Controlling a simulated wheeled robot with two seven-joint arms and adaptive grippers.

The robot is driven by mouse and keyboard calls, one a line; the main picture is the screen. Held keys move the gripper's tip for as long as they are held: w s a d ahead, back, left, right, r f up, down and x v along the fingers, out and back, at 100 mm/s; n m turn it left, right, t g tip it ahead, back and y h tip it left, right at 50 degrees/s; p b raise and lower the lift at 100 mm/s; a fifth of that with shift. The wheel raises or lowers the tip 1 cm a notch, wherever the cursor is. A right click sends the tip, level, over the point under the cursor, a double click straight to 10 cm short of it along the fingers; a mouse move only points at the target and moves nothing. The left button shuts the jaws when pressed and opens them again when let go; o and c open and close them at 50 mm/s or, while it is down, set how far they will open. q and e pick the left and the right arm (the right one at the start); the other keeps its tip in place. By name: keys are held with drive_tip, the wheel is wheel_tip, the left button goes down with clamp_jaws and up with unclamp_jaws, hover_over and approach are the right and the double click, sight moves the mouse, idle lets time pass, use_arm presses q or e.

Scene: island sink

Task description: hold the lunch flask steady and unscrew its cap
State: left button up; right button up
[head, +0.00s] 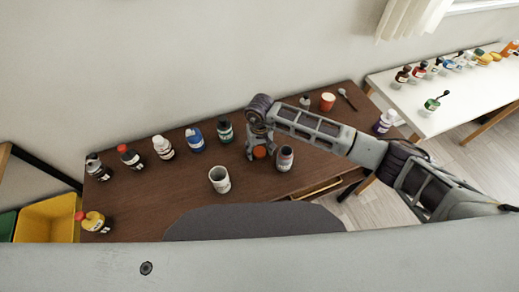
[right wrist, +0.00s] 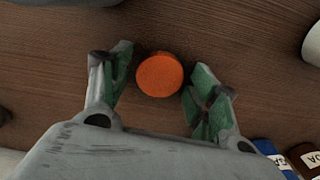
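A round orange cap (right wrist: 160,75) lies between the fingertips of my right gripper (right wrist: 163,82) in the right wrist view, with gaps on both sides. The gripper is open and points down at the table. In the head view the orange cap (head: 260,152) shows just below my right gripper (head: 259,143). I cannot tell whether a flask body is under it. A grey cylindrical container (head: 285,159) with a label stands upright close to its right; I cannot tell whether it is the lunch flask. My left gripper is not in view.
A brown table (head: 185,190) holds a white mug (head: 220,180) in front, several bottles along the left and back, an orange cup (head: 327,102) and a spoon (head: 347,98). A white side table (head: 470,90) stands right. A yellow bin (head: 50,220) is at left.

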sight(260, 151)
drive_tip(key=shift+r, duration=0.15)
idle(0.3)
drive_tip(key=shift+r, duration=0.1)
wheel_tip(260, 151, up, 12)
drive_tip(key=b, duration=0.1)
idle(0.5)
idle(0.5)
